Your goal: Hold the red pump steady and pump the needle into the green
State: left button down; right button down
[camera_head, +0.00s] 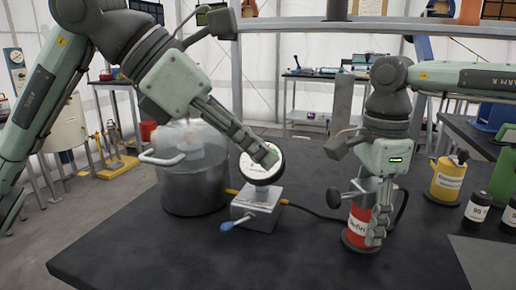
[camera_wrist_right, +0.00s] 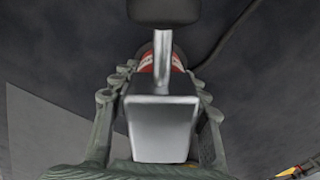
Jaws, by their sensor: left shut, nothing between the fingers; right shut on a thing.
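The red pump (camera_head: 359,228) stands upright on the dark table, a red cylinder with a white label. My right gripper (camera_head: 377,228) is shut on the red pump from above and the right side, its fingers covering part of it. In the right wrist view the red pump (camera_wrist_right: 147,62) shows between the fingers, mostly hidden behind a grey metal block and rod. The round white gauge (camera_head: 252,168) sits on a grey metal box (camera_head: 258,208). My left gripper (camera_head: 270,156) is shut and empty in front of the gauge, hiding part of its dial. The needle and green zone cannot be made out.
A clear-lidded metal pot (camera_head: 192,185) stands left of the gauge box. A blue-tipped lever (camera_head: 228,225) sticks out of the box. A dark hose (camera_head: 312,212) runs toward the pump. A yellow can (camera_head: 448,181) and dark bottles stand at the right.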

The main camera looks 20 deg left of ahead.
dwell(0.4)
pick_arm(q)
jog(key=shift+s+a+f, duration=0.1)
jog(key=shift+s+a, duration=0.3)
jog(key=shift+a, duration=0.25)
jog(key=shift+s+a, duration=0.4)
jog(key=shift+a, duration=0.2)
send_near(328, 205)
jog(key=f+x, duration=0.1)
jog(key=x, duration=0.4)
jog(key=shift+w+d+r, duration=0.15)
jog(key=shift+d+r, duration=0.1)
